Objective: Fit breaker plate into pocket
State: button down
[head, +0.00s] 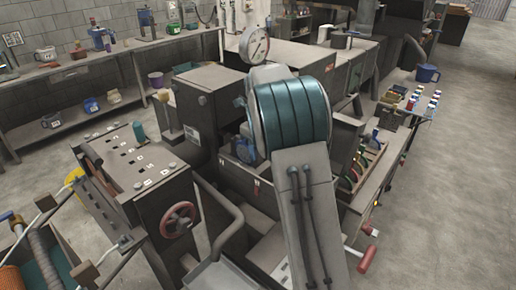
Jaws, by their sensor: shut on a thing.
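My own arm, with a grey link and a teal ribbed joint, fills the middle of the head view and covers part of the machine behind it. My gripper is not visible; the arm hides the area beyond its joint. I cannot make out the breaker plate or the pocket. A grey machine (203,100) stands behind and to the left of the arm. A round pressure gauge (254,45) shows just above the arm's joint.
A dark cabinet (150,205) with a red handwheel (180,220) stands at front left. A side table (420,100) holds small coloured items and a blue jug (427,74). Open floor (455,200) lies right.

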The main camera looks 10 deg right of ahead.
jog(key=shift+f+b, duration=0.65)
jog(key=shift+f, duration=0.55)
jog(key=c, duration=0.9)
grip_release()
jog(key=shift+c, duration=0.2)
jog(key=shift+f, duration=0.1)
notch_tip(320, 180, up, 14)
jog(key=shift+b, duration=0.45)
jog(key=shift+s+d, duration=0.1)
jog(key=shift+s, duration=0.05)
